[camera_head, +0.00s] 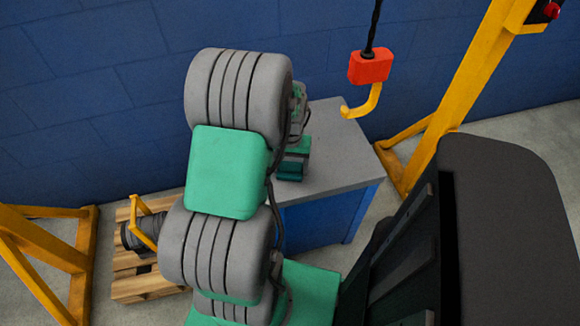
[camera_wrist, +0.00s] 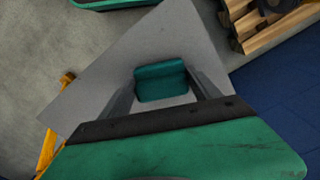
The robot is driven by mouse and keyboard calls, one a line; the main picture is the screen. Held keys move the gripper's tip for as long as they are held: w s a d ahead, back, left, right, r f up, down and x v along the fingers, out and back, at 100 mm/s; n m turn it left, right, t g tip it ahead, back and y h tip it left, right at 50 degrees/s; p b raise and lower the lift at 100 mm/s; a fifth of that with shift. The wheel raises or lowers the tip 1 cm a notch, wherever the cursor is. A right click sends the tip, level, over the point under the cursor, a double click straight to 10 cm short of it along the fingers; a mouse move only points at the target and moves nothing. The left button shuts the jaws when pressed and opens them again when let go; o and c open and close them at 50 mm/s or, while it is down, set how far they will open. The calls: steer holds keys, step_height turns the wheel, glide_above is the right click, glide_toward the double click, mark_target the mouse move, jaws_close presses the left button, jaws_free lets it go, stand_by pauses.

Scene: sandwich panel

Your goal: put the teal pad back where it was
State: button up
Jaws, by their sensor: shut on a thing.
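The teal pad (camera_wrist: 160,88) is a small block with a raised back edge, held between the two fingers of my gripper (camera_wrist: 161,75) in the wrist view. My gripper is shut on it. In the head view the teal pad (camera_head: 292,167) shows beside my arm, over the grey top of the blue-sided bench (camera_head: 340,160). My arm hides part of the pad and most of the gripper there. I cannot tell whether the pad touches the bench top. The grey bench top (camera_wrist: 175,40) lies behind the pad in the wrist view, with no other object visible on it.
A red hoist block (camera_head: 370,66) with a yellow hook hangs over the bench's back right. A yellow frame post (camera_head: 460,90) stands right of the bench. A wooden pallet (camera_head: 130,285) with a dark coil is at the lower left. A blue wall (camera_head: 90,90) is behind.

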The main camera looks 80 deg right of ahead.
mark_target(290, 167)
steer(key=o, duration=1.3)
steer(key=shift+r, duration=0.1)
step_height(290, 167, up, 12)
steer(key=p, duration=0.2)
steer(key=w+a+r+n, duration=0.1)
steer(key=w+a+n, duration=0.15)
steer(key=w, duration=0.45)
steer(key=w+a+r+n, duration=0.2)
steer(key=w+a, duration=0.2)
steer(key=w, duration=0.2)
steer(key=w+a+r+n+t, duration=0.1)
steer(key=w+a+n, duration=0.3)
steer(key=w+a, duration=0.65)
steer(key=a+r+n+t, duration=0.1)
steer(key=a+n, duration=0.7)
steer(key=a, duration=1.6)
steer(key=shift+t, duration=0.5)
steer(key=r+p, duration=0.3)
steer(key=r, duration=0.1)
steer(key=w+r+p, duration=0.1)
steer(key=r+p, duration=0.3)
steer(key=r, duration=0.1)
steer(key=w+d+r+p, duration=0.1)
steer(key=r+p, duration=0.2)
steer(key=r, duration=0.1)
steer(key=shift+r, duration=0.2)
